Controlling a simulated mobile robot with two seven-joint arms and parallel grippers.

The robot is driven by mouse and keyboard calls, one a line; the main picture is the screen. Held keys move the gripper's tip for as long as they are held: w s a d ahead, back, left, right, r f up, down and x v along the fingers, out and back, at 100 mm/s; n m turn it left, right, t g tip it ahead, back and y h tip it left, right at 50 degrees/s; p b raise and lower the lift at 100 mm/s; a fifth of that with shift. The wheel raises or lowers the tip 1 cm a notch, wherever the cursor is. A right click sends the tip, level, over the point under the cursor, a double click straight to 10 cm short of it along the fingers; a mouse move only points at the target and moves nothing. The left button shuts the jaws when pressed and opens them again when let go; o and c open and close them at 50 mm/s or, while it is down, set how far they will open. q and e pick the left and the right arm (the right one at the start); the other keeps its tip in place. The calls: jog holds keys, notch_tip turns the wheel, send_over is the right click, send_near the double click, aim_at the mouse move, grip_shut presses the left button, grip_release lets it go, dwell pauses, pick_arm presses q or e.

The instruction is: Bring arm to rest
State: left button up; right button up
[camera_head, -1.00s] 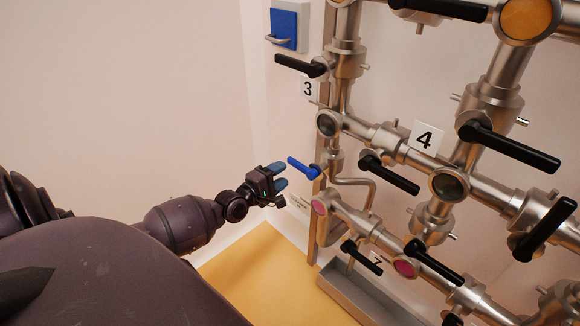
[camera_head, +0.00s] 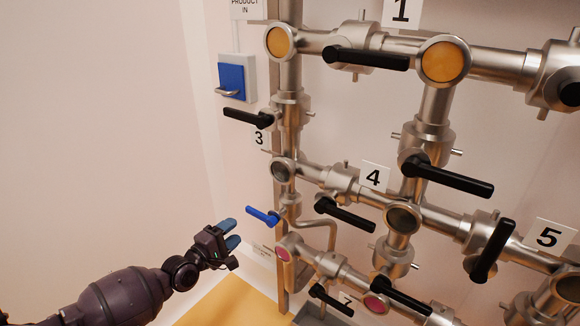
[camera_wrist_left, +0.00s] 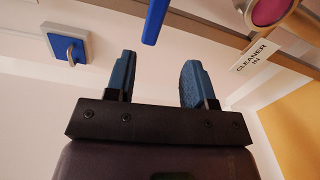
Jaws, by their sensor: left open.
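My left gripper (camera_head: 229,234) is open and empty in the head view, at the lower left of the pipework. Its blue fingertips stand apart with nothing between them in the left wrist view (camera_wrist_left: 158,82). A blue valve handle (camera_head: 262,216) is just to the right of and above the fingertips in the head view. The handle also shows at the top of the left wrist view (camera_wrist_left: 155,20), beyond the fingers with a visible gap. My right gripper is not in view.
Steel pipework (camera_head: 435,112) with several black handles fills the right side. A blue box with a metal handle (camera_head: 231,80) is on the wall at upper left. A "CLEANER IN" label (camera_wrist_left: 252,57) is near the pipe. The left wall side is clear.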

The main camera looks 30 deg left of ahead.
pick_arm(q)
jog(key=shift+m, duration=0.3)
jog(key=s+d+f+m+g+h, duration=0.1)
jog(key=s+d+f+m+g, duration=0.15)
jog(key=d+m, duration=0.5)
jog(key=s+d+f+m+g, duration=0.2)
jog(key=s+d+f+m, duration=0.2)
jog(key=m, duration=0.7)
jog(key=s+d+f+g+y, duration=0.1)
jog(key=s+d+f, duration=0.2)
jog(key=s, duration=0.4)
jog(key=s+d+f+g+y, duration=0.1)
jog(key=s+d+f, duration=0.1)
jog(key=s, duration=0.5)
jog(key=shift+s+d+f, duration=0.35)
jog(key=shift+d+f, duration=0.05)
jog(key=shift+d, duration=0.4)
jog(key=shift+m+g, duration=0.25)
